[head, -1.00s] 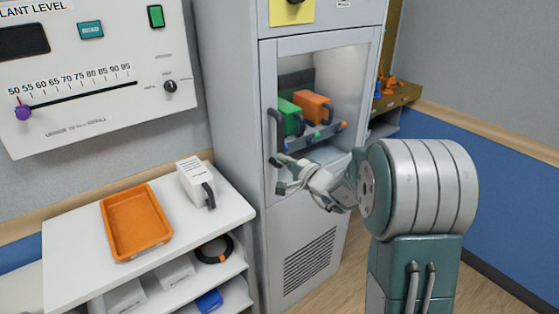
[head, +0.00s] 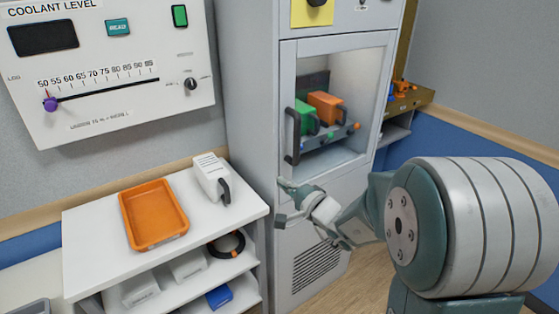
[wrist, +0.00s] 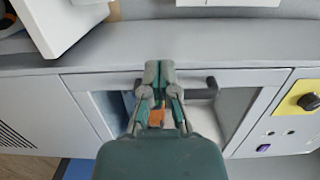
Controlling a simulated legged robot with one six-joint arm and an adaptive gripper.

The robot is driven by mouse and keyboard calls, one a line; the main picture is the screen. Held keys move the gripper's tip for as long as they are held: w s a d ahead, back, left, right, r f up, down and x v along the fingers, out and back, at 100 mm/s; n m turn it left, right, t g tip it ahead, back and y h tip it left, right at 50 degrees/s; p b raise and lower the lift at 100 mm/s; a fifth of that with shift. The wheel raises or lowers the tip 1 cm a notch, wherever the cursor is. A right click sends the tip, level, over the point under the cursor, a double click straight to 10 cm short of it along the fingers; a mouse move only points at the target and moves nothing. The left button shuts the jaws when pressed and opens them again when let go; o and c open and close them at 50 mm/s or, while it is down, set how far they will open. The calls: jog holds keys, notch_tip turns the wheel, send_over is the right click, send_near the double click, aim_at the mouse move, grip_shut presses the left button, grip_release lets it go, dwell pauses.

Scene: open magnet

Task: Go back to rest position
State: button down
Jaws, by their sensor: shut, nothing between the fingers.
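My gripper (head: 288,202) is in front of the tall grey cabinet (head: 255,100), just below its windowed compartment. It is empty. In the wrist view my gripper (wrist: 158,70) points toward the cabinet front, with its fingers together and nothing between them. The cabinet's dark handle (head: 290,150) is at the left side of the window, a little above my gripper and apart from it in the head view. Behind the window are a green block (head: 306,117) and an orange block (head: 325,106).
A white shelf unit (head: 95,235) stands left, with an orange tray (head: 183,232) and a white handled device (head: 210,178) on top. A coolant panel (head: 115,95) hangs above. A brown shelf (head: 412,98) is at the back right.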

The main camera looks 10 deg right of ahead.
jog(key=s+a+r+n+g, duration=0.1)
jog(key=s+a+n+g, duration=0.25)
jog(key=s, duration=0.25)
jog(key=s+a+n+g+y, duration=0.1)
jog(key=s+a+n+g, duration=0.25)
jog(key=s, duration=0.25)
jog(key=s+a+r+n+g, duration=0.1)
jog(key=s+a+n+g, duration=0.2)
jog(key=s, duration=0.4)
jog(key=s+d+n+h, duration=0.2)
jog(key=s+d+h, duration=0.7)
jog(key=d, duration=0.3)
jog(key=shift+d+h, duration=0.15)
jog(key=shift+h, duration=0.15)
jog(key=c, duration=1.3)
grip_release()
jog(key=shift+s, duration=0.1)
jog(key=shift+c, duration=0.2)
